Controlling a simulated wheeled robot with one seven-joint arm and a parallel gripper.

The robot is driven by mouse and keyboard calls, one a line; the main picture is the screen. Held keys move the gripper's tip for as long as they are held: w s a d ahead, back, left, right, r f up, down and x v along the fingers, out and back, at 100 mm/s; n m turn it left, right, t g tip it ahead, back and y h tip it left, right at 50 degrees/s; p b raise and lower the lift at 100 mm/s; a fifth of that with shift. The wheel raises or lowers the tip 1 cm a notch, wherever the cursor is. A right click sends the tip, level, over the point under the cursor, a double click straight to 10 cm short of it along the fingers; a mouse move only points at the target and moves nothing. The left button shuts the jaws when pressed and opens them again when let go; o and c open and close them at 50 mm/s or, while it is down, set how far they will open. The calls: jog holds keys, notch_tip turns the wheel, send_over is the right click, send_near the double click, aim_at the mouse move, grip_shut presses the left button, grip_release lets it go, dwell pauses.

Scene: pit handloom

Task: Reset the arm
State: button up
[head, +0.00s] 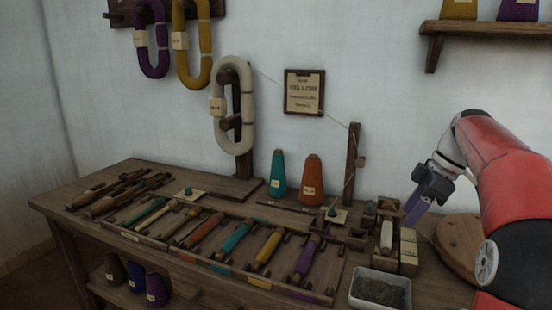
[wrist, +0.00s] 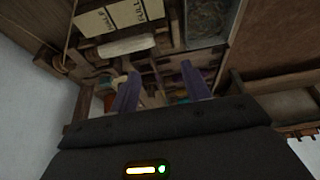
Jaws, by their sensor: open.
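My gripper (head: 414,207) hangs at the right end of the wooden bench in the head view, above small wooden boxes and labelled blocks. In the wrist view my gripper (wrist: 160,85) shows two purple fingers apart, with nothing between them. My red arm comes in from the right edge of the head view. Below the fingers are a pale rounded piece (wrist: 126,46) and two labelled cream blocks (wrist: 120,16). The pale piece also shows in the head view (head: 386,237). Whether the fingers touch anything below cannot be told.
The bench (head: 120,185) carries a rack of coloured bobbins (head: 235,240), teal (head: 278,175) and orange (head: 312,180) cones, a post with a cream skein (head: 219,125) and a grey tray (head: 380,273). A shelf (head: 490,29) is upper right. The air above the bench's middle is free.

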jog(key=s+a+m+t+h, duration=0.1)
jog(key=s+a+m+h, duration=0.2)
jog(key=s+a+m, duration=0.55)
jog(key=s+a+f+m+t, duration=0.1)
jog(key=s+a+f+m, duration=0.1)
jog(key=s+f, duration=0.3)
jog(key=s+a+f+m+t+h, duration=0.1)
jog(key=s+f, duration=0.5)
jog(key=s, duration=0.6)
jog(key=a+m+t, duration=0.1)
jog(key=a+m, duration=0.1)
jog(key=a, duration=0.1)
jog(key=shift+a, duration=0.2)
jog(key=shift+f, duration=0.1)
jog(key=shift+c, duration=0.2)
